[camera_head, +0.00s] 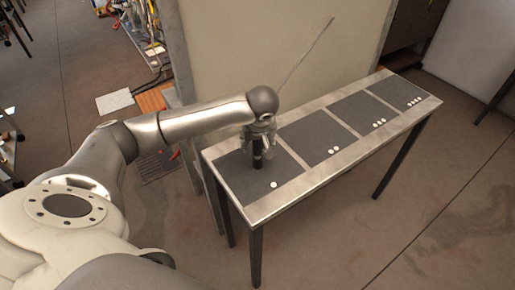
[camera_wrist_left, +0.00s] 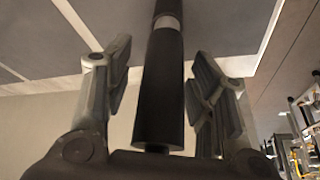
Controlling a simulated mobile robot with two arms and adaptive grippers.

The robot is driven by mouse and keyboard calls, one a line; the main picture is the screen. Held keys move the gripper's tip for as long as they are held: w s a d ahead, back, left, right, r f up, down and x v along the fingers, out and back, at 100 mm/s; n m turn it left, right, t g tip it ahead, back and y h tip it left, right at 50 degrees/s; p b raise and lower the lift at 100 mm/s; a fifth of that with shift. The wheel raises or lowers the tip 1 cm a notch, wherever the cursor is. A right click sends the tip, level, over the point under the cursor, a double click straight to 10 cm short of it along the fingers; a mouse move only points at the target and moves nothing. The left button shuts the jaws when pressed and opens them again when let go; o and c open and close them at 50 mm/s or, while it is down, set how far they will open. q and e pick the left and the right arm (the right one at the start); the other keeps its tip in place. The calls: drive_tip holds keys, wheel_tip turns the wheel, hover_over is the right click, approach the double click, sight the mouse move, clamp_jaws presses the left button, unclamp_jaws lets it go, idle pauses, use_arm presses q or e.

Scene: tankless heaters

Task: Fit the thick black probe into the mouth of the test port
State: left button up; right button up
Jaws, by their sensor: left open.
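The thick black probe (camera_head: 257,153) stands about upright over the nearest dark pad of the table; the gripper partly hides it. In the left wrist view the probe (camera_wrist_left: 160,95) is a black cylinder with a pale band near the top of the picture. My left gripper (camera_head: 262,146) is over the probe. In the left wrist view its two fingers (camera_wrist_left: 162,75) are open, one on each side of the probe, with gaps showing on both sides. I cannot make out the test port in either view. My right gripper is not in view.
The narrow table (camera_head: 308,172) has a row of dark pads with white dots. A large pale panel (camera_head: 240,50) stands close behind it. A thin grey rod (camera_head: 306,54) slants up in front of the panel. Floor in front of the table is clear.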

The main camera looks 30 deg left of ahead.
use_arm(q)
clamp_jaws()
drive_tip(key=shift+r, duration=0.15)
drive_tip(key=s+d+r+b, duration=0.2)
drive_tip(key=s+r+b, duration=0.1)
drive_tip(key=s+r, duration=1.05)
drive_tip(key=w+d+f+m+h, duration=0.1)
drive_tip(key=w+d+f+m, duration=0.1)
drive_tip(key=d, duration=0.4)
drive_tip(key=w+d+f+m+t+h, duration=0.1)
drive_tip(key=w+d+f+m+h, duration=0.1)
drive_tip(key=d+m, duration=0.4)
wheel_tip(320, 180, down, 2)
drive_tip(key=shift+w+f, duration=0.2)
drive_tip(key=shift+w, duration=0.65)
